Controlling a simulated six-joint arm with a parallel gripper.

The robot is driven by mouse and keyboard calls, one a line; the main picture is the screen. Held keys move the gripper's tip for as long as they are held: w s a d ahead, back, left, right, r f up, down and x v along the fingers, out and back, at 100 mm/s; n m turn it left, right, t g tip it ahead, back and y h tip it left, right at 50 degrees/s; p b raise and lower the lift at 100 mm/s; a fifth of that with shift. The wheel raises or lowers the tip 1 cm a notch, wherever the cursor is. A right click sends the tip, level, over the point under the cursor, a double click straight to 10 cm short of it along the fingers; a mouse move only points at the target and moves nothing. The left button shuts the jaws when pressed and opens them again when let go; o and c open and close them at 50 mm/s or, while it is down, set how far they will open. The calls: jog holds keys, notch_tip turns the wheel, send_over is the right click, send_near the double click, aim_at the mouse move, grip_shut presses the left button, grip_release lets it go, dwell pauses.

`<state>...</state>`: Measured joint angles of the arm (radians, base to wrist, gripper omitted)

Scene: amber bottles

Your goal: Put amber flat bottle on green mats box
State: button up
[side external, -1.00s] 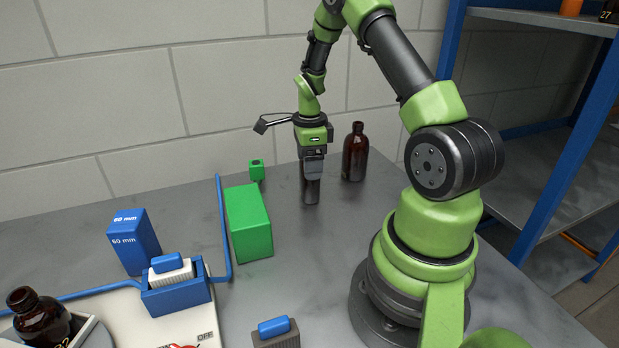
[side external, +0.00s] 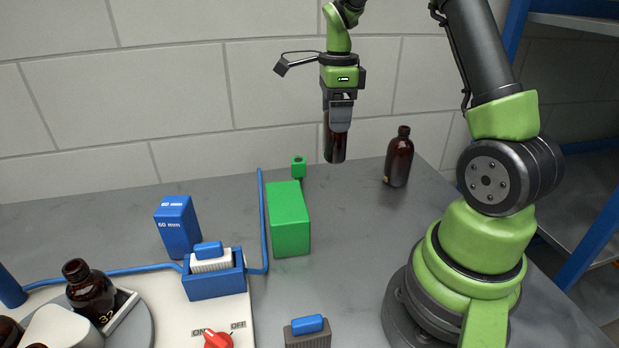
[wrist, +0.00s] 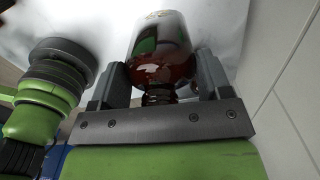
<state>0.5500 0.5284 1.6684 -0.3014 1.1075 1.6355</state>
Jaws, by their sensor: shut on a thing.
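My gripper (side external: 340,112) points down and is shut on an amber bottle (side external: 335,146), which hangs upright in the air above the table. In the wrist view the bottle (wrist: 160,52) sits between the two fingers, with its neck towards the gripper. Its upper part is hidden by the fingers in the side view. The green box (side external: 288,222) stands on the table to the left of and below the held bottle, apart from it.
Another amber bottle (side external: 398,160) stands to the right at the back. A small green object (side external: 299,167) is behind the green box. A blue box (side external: 178,226), blue pipe (side external: 262,215) and a bottle (side external: 90,292) on a turntable are at left.

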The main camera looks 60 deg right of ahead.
jog(key=w+a+r+n, duration=0.1)
jog(key=w+a+r, duration=0.15)
jog(key=a, duration=0.35)
jog(key=w+a+r, duration=0.1)
jog(key=a+r, duration=0.3)
jog(key=a, duration=0.2)
notch_tip(320, 180, down, 10)
jog(key=shift+s+a, duration=0.2)
jog(key=shift+a, duration=0.25)
jog(key=shift+f, duration=0.15)
jog(key=o, duration=1)
